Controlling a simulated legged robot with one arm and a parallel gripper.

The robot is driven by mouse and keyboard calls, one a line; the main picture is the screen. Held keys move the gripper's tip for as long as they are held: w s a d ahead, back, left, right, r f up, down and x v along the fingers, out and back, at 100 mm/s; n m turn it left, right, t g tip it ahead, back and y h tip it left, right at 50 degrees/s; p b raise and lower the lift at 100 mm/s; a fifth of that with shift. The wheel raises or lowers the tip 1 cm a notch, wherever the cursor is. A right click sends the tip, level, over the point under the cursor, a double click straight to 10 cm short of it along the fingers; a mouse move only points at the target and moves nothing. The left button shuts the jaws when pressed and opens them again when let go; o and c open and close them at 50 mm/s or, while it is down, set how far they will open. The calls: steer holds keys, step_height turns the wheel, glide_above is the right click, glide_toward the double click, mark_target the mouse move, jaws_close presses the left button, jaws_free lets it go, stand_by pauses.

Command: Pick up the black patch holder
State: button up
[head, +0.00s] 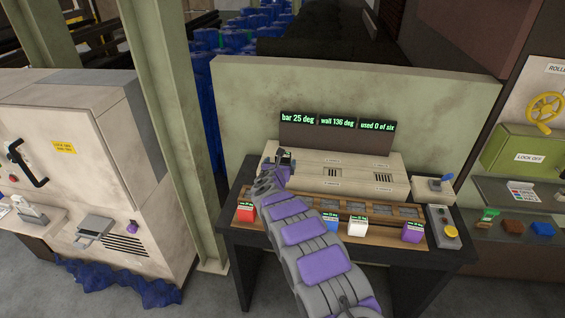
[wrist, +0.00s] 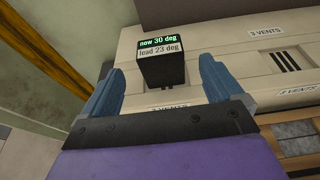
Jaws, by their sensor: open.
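The black patch holder (wrist: 161,68) is a small dark block with a green line "now 30 deg" and a white line "lead 23 deg". In the wrist view it is upright at the cream vent box (wrist: 215,50), over a vent marked "3 VENTS". My gripper (wrist: 160,72) is open, with one blue-grey finger on each side of the holder and gaps visible on both sides. Whether the fingers reach its depth is unclear. In the head view my gripper (head: 283,160) is at the left end of the vent box (head: 345,172), largely hiding the holder.
A red block (head: 245,213), white block (head: 357,227) and purple block (head: 412,232) stand along the bench front, with a blue one partly behind my arm. A display (head: 337,124) reads bar 25, wall 136, used 0 of six. A button box (head: 443,228) stands right.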

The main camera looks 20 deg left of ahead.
mark_target(282, 160)
steer(key=shift+x, duration=1.2)
steer(key=shift+w+a+f+p, duration=0.1)
steer(key=shift+w+a+p, duration=0.1)
steer(key=shift+p, duration=0.1)
steer(key=shift+w+d+f, duration=0.15)
steer(key=shift+w+f, duration=0.05)
steer(key=shift+w, duration=0.35)
steer(key=shift+w+a+f, duration=0.2)
steer(key=shift+w+a, duration=0.15)
steer(key=shift+w, duration=0.15)
steer(key=c, duration=1.2)
